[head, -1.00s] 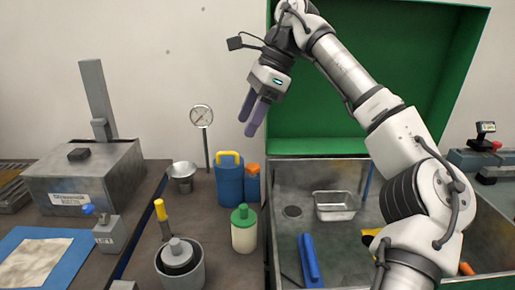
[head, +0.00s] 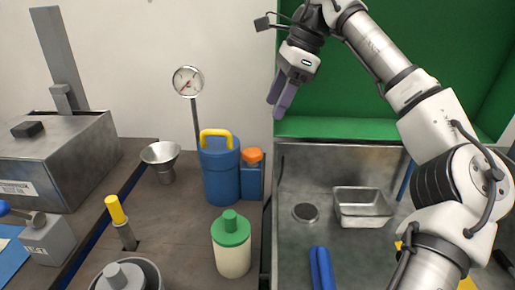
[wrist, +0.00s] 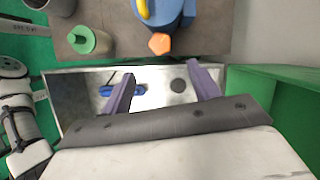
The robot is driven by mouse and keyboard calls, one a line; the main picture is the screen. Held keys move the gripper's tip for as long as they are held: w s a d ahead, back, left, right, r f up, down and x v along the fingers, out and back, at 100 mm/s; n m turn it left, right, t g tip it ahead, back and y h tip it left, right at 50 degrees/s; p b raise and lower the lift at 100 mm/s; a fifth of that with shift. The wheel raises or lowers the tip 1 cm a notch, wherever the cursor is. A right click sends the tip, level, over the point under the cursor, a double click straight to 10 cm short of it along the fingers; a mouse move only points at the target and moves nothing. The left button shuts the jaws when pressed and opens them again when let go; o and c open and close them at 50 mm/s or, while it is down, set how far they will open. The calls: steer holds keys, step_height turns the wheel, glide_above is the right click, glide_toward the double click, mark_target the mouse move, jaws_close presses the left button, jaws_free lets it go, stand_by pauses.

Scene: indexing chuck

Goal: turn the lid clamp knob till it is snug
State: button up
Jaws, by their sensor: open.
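I cannot tell for sure which part is the lid clamp knob. At the left of the head view, a grey metal box (head: 70,160) carries a dark knob-like block (head: 27,129) on its top. A grey round container with a stepped grey knob (head: 124,275) stands at the bottom, partly cut off. My gripper (head: 278,106) hangs high in front of the green panel, fingers pointing down, open and empty, well right of both and touching nothing. In the wrist view, its two purple fingers (wrist: 162,75) are spread apart above the metal basin.
A blue container with yellow handle (head: 221,170), an orange-capped blue bottle (head: 252,175), a green-capped bottle (head: 231,250), a metal funnel cup (head: 162,160), a dial gauge (head: 188,82) and a yellow-handled tool (head: 118,215) crowd the bench. A metal tray (head: 362,207) sits in the basin.

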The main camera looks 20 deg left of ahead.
mark_target(253, 151)
steer(key=x, duration=1.1)
steer(key=shift+a+f+b, duration=0.25)
steer(key=shift+f+b, duration=0.05)
steer(key=shift+b, duration=0.05)
steer(key=shift+c, duration=0.2)
steer(key=c, duration=0.9)
